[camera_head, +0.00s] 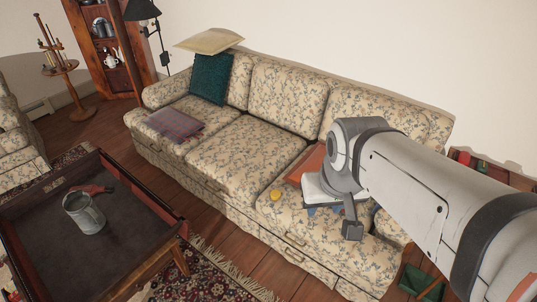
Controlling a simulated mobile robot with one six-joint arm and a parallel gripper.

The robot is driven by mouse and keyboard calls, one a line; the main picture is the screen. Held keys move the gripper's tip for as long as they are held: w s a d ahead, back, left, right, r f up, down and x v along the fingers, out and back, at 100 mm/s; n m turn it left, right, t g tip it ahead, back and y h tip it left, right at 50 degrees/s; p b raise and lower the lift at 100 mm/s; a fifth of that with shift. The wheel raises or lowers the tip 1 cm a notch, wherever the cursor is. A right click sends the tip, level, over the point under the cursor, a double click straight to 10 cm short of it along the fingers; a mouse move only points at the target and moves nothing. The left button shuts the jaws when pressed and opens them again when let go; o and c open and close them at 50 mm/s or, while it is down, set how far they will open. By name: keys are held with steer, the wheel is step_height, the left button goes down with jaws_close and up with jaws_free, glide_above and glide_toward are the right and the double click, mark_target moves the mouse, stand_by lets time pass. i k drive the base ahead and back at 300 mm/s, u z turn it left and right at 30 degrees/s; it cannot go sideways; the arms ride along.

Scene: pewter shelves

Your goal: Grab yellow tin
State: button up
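A small round yellow object (276,194), probably the yellow tin, lies on the right seat cushion of the floral sofa (236,150), near its front edge. It is too small for me to make out any detail. My arm reaches in from the right, over the right end of the sofa. My gripper (345,215) points down over the right seat, to the right of the yellow object and apart from it. Its fingers are only partly seen, and the arm hides part of the seat behind it.
A reddish-brown flat thing (306,164) and something blue lie on the right seat by my gripper. A dark tray table (125,248) with a metal mug (83,212) stands at the lower left. A plaid cushion (174,124) and a green cushion (211,78) are at the sofa's left end.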

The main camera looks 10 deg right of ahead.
mark_target(275, 194)
steer(key=i, duration=0.9)
steer(key=u, duration=0.05)
